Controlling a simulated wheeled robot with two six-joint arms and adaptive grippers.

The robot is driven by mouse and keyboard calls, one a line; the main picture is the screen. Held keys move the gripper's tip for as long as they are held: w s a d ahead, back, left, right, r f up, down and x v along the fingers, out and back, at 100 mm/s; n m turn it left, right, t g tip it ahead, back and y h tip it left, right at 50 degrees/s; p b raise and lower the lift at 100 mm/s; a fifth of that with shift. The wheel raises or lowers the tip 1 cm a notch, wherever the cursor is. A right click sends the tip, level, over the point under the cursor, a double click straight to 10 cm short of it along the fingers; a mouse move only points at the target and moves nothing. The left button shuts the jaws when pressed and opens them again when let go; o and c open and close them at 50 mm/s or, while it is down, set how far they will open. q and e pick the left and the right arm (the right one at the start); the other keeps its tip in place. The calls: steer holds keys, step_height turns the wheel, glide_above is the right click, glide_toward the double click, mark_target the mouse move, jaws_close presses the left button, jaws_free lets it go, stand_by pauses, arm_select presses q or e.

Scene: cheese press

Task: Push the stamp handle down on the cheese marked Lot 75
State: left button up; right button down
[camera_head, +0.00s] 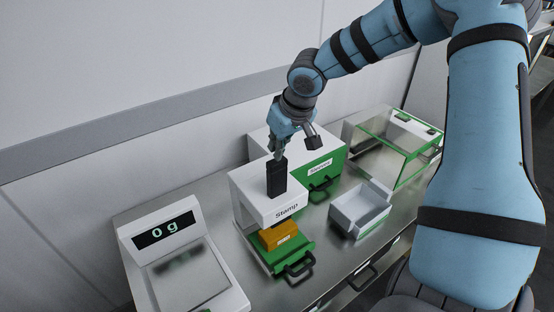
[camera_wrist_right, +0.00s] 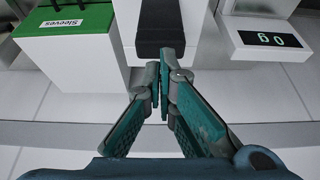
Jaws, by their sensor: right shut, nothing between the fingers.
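The white stamp press (camera_head: 262,203), lettered "Stamp", stands on the steel counter with its black upright handle (camera_head: 276,178) rising from its top. An orange cheese block (camera_head: 270,240) sits at the press's front opening on a green tray (camera_head: 297,252). Its small label is too small to read. My right gripper (camera_head: 279,157) is shut and empty, its fingertips at the top of the handle. In the right wrist view the black handle (camera_wrist_right: 160,25) lies just beyond the shut fingertips (camera_wrist_right: 163,78); I cannot tell whether they touch. My left gripper is not in view.
A scale (camera_head: 180,262) reading 0 g stands at the left. A white and green "Sleeves" box (camera_head: 318,170) is behind the press at right. An empty-looking white bin (camera_head: 358,208) and a clear-sided green-framed case (camera_head: 395,145) stand further right. A wall runs behind the counter.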

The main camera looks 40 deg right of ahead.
mark_target(280, 165)
steer(key=shift+w+f+b, duration=0.1)
steer(key=shift+f+b, duration=0.25)
steer(key=shift+f, duration=0.35)
steer(key=shift+f+b, duration=1.85)
steer(key=shift+f, duration=0.8)
steer(key=shift+r+p, duration=2.65)
steer(key=shift+p, duration=0.1)
step_height(280, 165, up, 6)
steer(key=p, duration=0.7)
steer(key=shift+r, duration=0.15)
steer(key=shift+f, duration=0.2)
